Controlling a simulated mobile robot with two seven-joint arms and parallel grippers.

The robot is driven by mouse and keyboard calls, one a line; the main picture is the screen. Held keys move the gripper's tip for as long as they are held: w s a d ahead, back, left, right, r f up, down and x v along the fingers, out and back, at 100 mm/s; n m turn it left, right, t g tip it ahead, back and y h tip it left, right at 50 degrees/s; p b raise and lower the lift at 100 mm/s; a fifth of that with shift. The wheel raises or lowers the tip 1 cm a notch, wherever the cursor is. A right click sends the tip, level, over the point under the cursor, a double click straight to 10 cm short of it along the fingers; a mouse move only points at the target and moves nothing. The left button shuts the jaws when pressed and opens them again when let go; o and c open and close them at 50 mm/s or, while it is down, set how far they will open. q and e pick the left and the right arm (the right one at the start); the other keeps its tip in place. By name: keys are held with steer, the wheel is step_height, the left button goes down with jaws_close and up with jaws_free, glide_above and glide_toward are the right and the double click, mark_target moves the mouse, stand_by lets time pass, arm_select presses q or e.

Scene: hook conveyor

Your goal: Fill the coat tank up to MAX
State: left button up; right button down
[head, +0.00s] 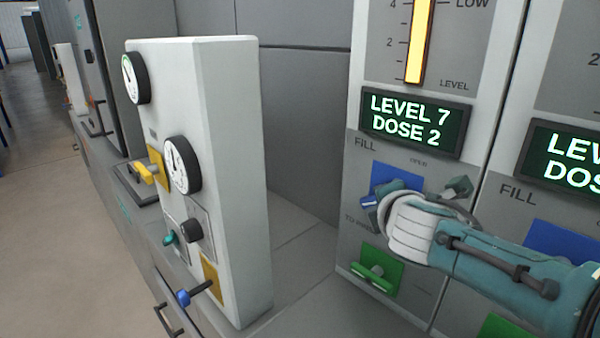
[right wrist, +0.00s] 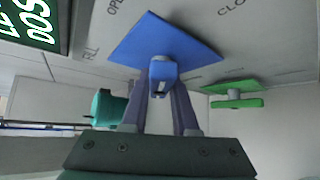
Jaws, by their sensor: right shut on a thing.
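A grey panel carries a display (head: 413,121) reading "LEVEL 7 DOSE 2". Above it is a level gauge (head: 418,45) with a yellow column, "LOW" marked beside it; its top is cut off and no MAX mark shows. Below, under "FILL", a blue handle (head: 370,201) sits on a blue plate (head: 398,174). My right gripper (head: 384,205) is at this handle and hides part of it. In the right wrist view, the gripper (right wrist: 160,92) is shut on the blue handle (right wrist: 162,68), with a finger on each side. My left gripper is not in view. No tank name is readable.
A green handle (head: 372,272) on a green plate is just below; it also shows in the right wrist view (right wrist: 237,103). A second panel with its own display (head: 568,156) stands at right. A white cabinet (head: 225,180) with gauges and coloured handles stands left, with a gap between.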

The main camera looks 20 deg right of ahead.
stand_by(0.3)
steer(key=c, duration=0.7)
jaws_free()
steer(key=shift+p, duration=0.3)
steer(key=shift+s+a+r, duration=0.15)
steer(key=shift+s+r, duration=0.05)
steer(key=shift+r, duration=0.05)
steer(key=shift+p+v, duration=2.15)
steer(key=shift+v, duration=2.5)
